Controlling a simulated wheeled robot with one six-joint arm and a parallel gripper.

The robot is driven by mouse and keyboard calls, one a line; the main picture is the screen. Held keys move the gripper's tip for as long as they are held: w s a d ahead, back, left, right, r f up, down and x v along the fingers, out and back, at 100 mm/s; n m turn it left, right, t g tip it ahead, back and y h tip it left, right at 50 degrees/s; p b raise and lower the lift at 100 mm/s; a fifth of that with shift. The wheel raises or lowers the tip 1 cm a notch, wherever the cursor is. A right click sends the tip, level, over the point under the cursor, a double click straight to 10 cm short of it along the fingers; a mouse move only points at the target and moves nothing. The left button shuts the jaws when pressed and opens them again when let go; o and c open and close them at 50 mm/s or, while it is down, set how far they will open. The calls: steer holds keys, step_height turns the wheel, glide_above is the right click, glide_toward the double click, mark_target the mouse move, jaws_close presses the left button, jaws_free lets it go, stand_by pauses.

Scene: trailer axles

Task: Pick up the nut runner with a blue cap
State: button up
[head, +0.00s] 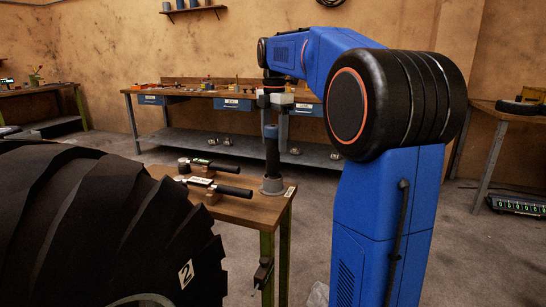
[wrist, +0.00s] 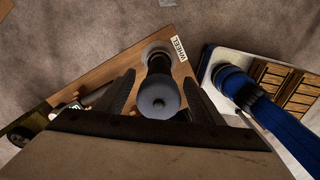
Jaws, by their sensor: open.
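A dark upright nut runner (head: 272,152) stands in a round grey base (head: 272,185) at the right corner of the near wooden table. In the wrist view this nut runner (wrist: 158,97) is seen from above, its round grey end towards the camera. Two more dark tools, a far one (head: 215,165) and a near one (head: 220,187), lie on the table in holders.
The near wooden table (head: 245,208) has a label beside the round base. A large black tyre (head: 110,225) marked 2 fills the lower left. A workbench (head: 215,100) with blue drawers stands behind, and another table (head: 510,112) is at right.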

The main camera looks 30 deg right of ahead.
mark_target(273, 151)
steer(key=shift+a+f, duration=0.15)
steer(key=shift+f, duration=2)
jaws_close()
